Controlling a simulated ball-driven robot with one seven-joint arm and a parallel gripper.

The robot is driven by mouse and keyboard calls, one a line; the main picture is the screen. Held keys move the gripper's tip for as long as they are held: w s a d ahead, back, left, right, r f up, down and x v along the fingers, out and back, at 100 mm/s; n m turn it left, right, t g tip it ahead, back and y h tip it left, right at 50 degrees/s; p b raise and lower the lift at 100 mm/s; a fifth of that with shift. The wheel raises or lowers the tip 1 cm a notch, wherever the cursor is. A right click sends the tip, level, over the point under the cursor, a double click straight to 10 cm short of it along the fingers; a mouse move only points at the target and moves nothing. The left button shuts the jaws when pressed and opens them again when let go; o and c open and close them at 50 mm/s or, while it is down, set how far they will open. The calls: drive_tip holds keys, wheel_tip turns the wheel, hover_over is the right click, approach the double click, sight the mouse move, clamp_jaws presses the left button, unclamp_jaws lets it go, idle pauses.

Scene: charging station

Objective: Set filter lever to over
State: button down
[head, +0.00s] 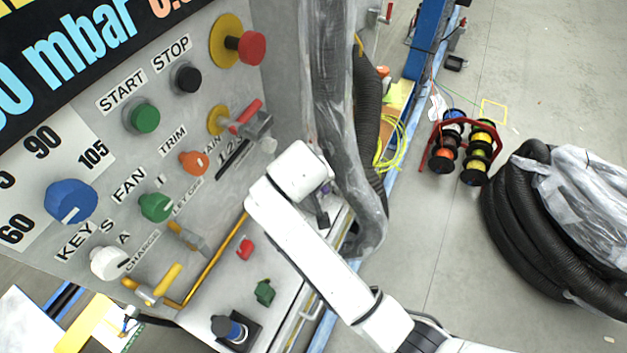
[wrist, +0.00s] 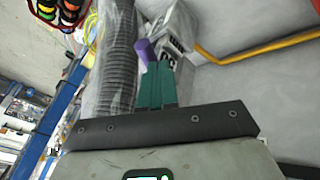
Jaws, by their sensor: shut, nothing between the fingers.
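My gripper (wrist: 158,66) is shut and empty, its two teal fingers side by side in the wrist view. A purple piece (wrist: 145,50), which looks like a lever's handle, stands just beyond the fingertips, a little to their left. I cannot tell whether the fingers touch it. A grey block with partly visible lettering (wrist: 172,28) is behind it. In the head view a small bit of purple (head: 326,188) shows beside the end of my white arm, which hides most of that area. No filter label is readable, so I cannot confirm that this is the filter lever.
The panel holds a red knob (head: 252,47), a green START button (head: 142,118), a blue dial (head: 70,201) and yellow levers (head: 152,291). A grey duct (head: 340,90) runs close beside my arm. A yellow pipe (wrist: 255,47) crosses right of the fingers. Cable reels (head: 460,150) stand on the floor.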

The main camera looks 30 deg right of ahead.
drive_tip(key=shift+d, duration=0.1)
drive_tip(key=shift+s+d+f+p, duration=0.15)
drive_tip(key=shift+d+p, duration=0.1)
drive_tip(key=shift+d, duration=0.15)
drive_tip(key=shift+w+d+f+p, duration=0.1)
drive_tip(key=shift+d+f+p, duration=0.1)
drive_tip(key=shift+d, duration=0.2)
drive_tip(key=shift+r, duration=0.15)
